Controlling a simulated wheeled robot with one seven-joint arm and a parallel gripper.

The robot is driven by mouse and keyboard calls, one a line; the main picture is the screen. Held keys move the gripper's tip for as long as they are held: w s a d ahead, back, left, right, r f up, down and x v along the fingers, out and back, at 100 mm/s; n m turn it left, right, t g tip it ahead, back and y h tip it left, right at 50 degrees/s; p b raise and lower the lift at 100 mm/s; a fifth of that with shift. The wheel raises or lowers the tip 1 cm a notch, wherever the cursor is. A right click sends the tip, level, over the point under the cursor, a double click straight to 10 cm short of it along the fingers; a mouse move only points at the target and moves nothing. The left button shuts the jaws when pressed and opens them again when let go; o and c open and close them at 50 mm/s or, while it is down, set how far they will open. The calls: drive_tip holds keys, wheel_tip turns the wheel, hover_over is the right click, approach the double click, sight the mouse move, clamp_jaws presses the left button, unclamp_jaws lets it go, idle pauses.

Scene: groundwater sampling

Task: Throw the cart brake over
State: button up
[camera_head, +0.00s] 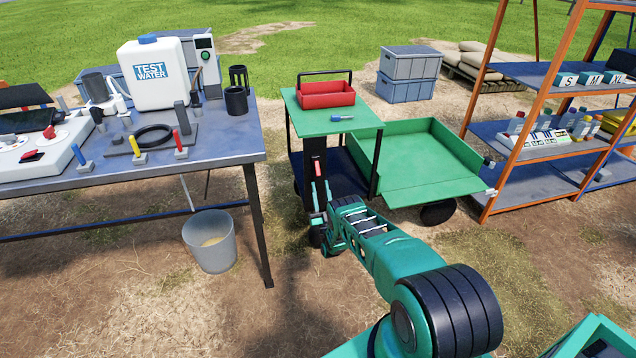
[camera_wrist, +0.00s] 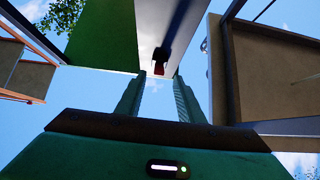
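The green cart (camera_head: 420,165) stands in the middle of the head view. Its brake lever (camera_head: 318,169), with a red grip, sits on a dark upright at the cart's near left side. My gripper (camera_head: 320,194) is just below the lever, with its fingers pointing up. In the wrist view, my gripper (camera_wrist: 158,82) shows two green fingers standing apart. The red end of the brake lever (camera_wrist: 158,69) appears between and just beyond the fingertips. I cannot tell whether either finger touches it.
A table (camera_head: 225,148) with a water canister and instruments stands to the left, a bucket (camera_head: 210,243) below its edge. The cart's top shelf (camera_head: 312,119) carries a red tray (camera_head: 327,95). An orange-framed rack (camera_head: 510,120) stands right. Bare ground lies between table and cart.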

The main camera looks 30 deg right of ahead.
drive_tip(key=shift+s+f, duration=0.25)
drive_tip(key=g+y, duration=0.2)
drive_tip(key=g, duration=0.7)
approach(318, 175)
drive_tip(key=x, duration=1)
drive_tip(key=shift+w+d, duration=0.25)
drive_tip(key=shift+w, duration=0.05)
drive_tip(key=shift+c, duration=0.3)
clamp_jaws()
